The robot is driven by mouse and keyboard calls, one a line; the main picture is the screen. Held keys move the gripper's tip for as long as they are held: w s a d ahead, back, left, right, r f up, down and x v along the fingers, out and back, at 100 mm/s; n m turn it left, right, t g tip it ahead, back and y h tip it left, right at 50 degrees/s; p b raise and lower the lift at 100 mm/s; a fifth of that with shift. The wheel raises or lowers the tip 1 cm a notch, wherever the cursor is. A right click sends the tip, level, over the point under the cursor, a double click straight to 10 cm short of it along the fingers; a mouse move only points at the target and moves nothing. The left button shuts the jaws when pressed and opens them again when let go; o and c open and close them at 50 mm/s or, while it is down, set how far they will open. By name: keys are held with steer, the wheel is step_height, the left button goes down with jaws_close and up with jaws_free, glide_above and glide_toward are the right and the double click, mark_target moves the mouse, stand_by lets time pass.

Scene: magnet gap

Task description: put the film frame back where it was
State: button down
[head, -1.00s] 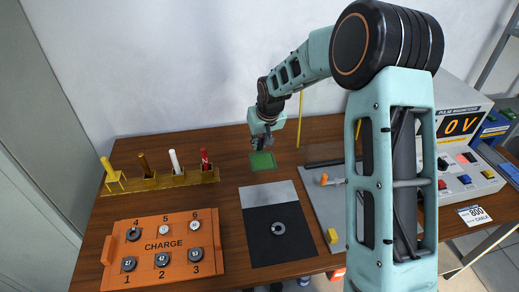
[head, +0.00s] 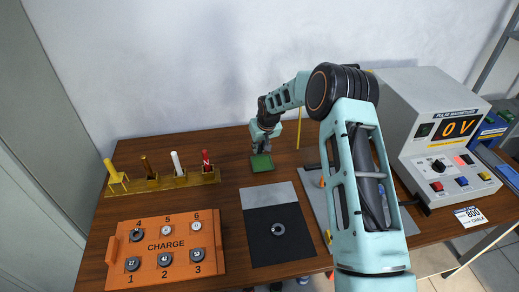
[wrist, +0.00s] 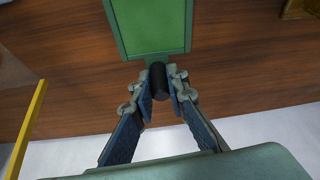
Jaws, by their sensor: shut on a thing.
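The film frame is a flat green panel (head: 262,163) with a darker rim, and it shows over the back middle of the table in the head view. In the wrist view the film frame (wrist: 150,25) extends away from a short dark cylindrical handle (wrist: 158,82). My gripper (wrist: 160,90) is shut on that handle, with a finger on each side. In the head view my gripper (head: 262,148) is just behind the panel. I cannot tell whether the panel touches the table.
A black and light grey mat (head: 278,230) lies in front with a ring on it. An orange CHARGE tray (head: 150,262) and a brass rack (head: 165,181) stand left. The pulse magnetizer (head: 435,130) stands right. A thin yellow post (head: 299,133) rises close right of my gripper.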

mark_target(263, 161)
steer(key=shift+f, duration=0.75)
steer(key=shift+f, duration=0.1)
steer(key=shift+f, duration=0.15)
steer(key=c, duration=1.9)
jaws_free()
steer(key=shift+s+r, duration=0.1)
steer(key=shift+r, duration=0.55)
steer(key=b+v, duration=0.1)
steer(key=v, duration=1)
steer(key=shift+s, duration=0.15)
